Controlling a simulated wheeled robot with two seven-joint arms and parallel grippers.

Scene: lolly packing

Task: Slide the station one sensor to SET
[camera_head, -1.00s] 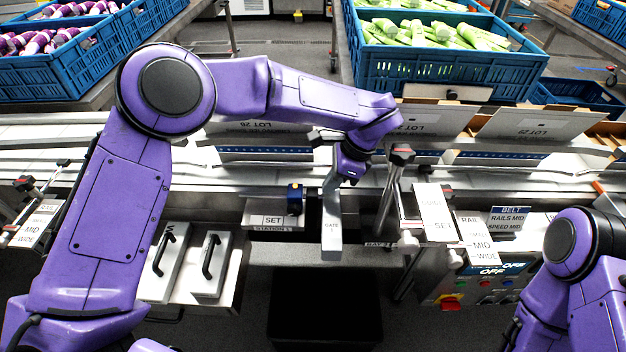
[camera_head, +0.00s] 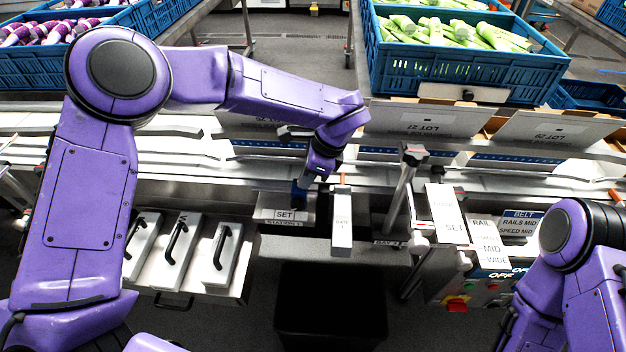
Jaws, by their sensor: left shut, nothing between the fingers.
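The station one sensor is a small dark-blue block (camera_head: 298,194) on a grey ledge with a white SET label (camera_head: 284,215) and the words STATION 1 below. The block sits towards the right part of the ledge, near the end of the SET label, and is partly hidden by my gripper. My left gripper (camera_head: 304,181) is shut and empty, pointing down right at the block's upper right. I cannot tell whether it touches the block. My right arm shows at the right edge, but its gripper is out of view.
A pale upright gate plate (camera_head: 342,222) stands close right of the sensor. A post with a dark knob (camera_head: 414,154) and a further SET plate (camera_head: 446,215) stand right of that. The conveyor (camera_head: 210,178) runs behind. A dark bin (camera_head: 330,305) stands below.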

